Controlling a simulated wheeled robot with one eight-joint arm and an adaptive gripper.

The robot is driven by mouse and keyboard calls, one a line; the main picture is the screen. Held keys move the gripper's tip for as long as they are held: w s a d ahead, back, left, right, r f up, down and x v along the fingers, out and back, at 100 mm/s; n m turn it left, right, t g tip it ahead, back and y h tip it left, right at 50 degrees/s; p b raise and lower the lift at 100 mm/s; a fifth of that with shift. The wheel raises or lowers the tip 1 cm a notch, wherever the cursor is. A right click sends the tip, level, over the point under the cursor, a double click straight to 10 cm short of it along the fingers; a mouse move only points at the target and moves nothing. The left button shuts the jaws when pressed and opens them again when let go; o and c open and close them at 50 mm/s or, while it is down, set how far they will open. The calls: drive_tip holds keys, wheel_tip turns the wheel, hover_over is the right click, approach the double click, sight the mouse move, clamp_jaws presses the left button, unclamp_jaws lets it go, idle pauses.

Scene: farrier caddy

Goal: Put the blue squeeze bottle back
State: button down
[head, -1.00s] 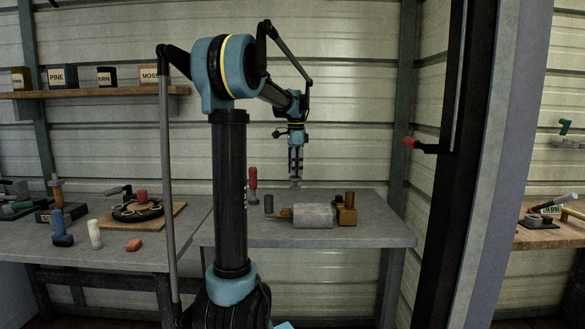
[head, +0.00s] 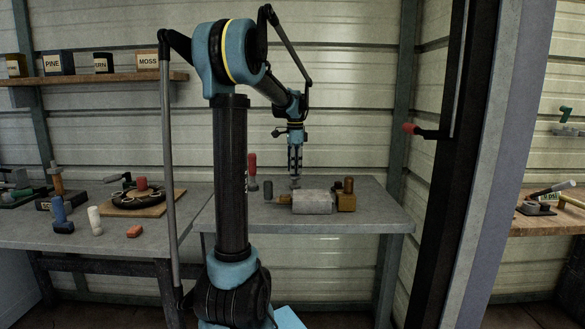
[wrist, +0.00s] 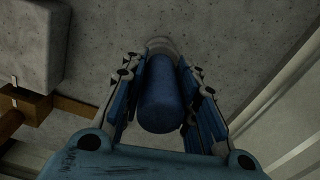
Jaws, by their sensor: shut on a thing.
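The blue squeeze bottle (wrist: 160,95) is between the two fingers of my gripper (wrist: 158,100) in the wrist view, and the fingers are shut on its sides. A pale grey part (wrist: 159,45) shows at its far end. In the head view my gripper (head: 295,172) points straight down over the back of the grey table (head: 365,222). The bottle is hard to make out there, with only a small pale bit showing below the fingers. I cannot tell whether its lower end touches the table.
A grey block (head: 313,203) lies close in front of my gripper, with a wooden block (head: 346,200) to its right. A red-topped tool (head: 252,170) and a dark grey cylinder (head: 268,190) stand to the left. The table's right part is clear.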

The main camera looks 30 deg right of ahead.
drive_tip(key=shift+f, duration=0.4)
idle(0.4)
drive_tip(key=c, duration=1.2)
unclamp_jaws()
wheel_tip(320, 180, up, 12)
drive_tip(key=shift+f, duration=0.1)
